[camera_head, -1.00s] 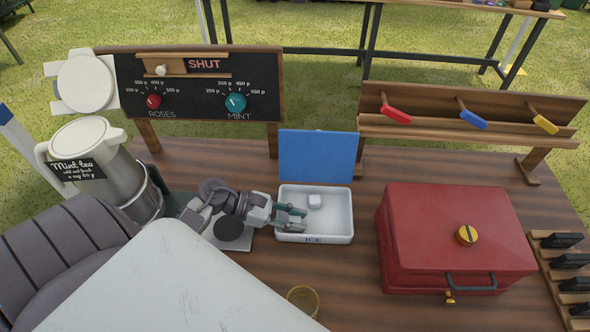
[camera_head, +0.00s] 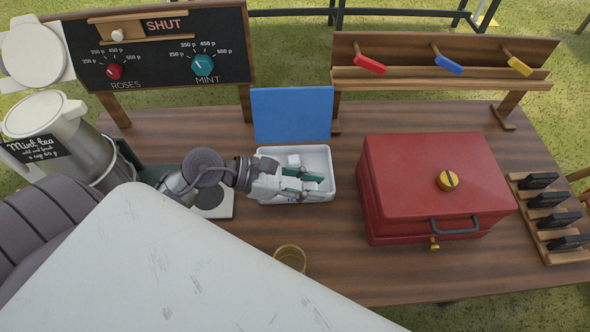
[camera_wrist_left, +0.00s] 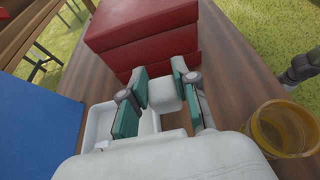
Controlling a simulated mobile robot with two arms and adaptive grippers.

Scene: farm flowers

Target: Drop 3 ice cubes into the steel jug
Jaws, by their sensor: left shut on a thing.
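My left gripper (camera_head: 312,183) is over the right part of the white ice tray (camera_head: 275,198). In the left wrist view, its green fingers (camera_wrist_left: 163,92) are shut on a white ice cube (camera_wrist_left: 162,98). Another ice cube (camera_head: 293,160) sits at the back of the tray in the head view. The steel jug (camera_head: 92,152), with a "Mint tea" label, stands at the left end of the table, far left of the gripper. Its inside cannot be seen. My right gripper is not in view.
A blue panel (camera_head: 291,115) stands behind the tray. A red box (camera_head: 430,185) is to its right. An amber cup (camera_head: 290,257) stands in front of the tray. A dial board (camera_head: 160,75) rises behind the jug. Bare table lies between tray and red box.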

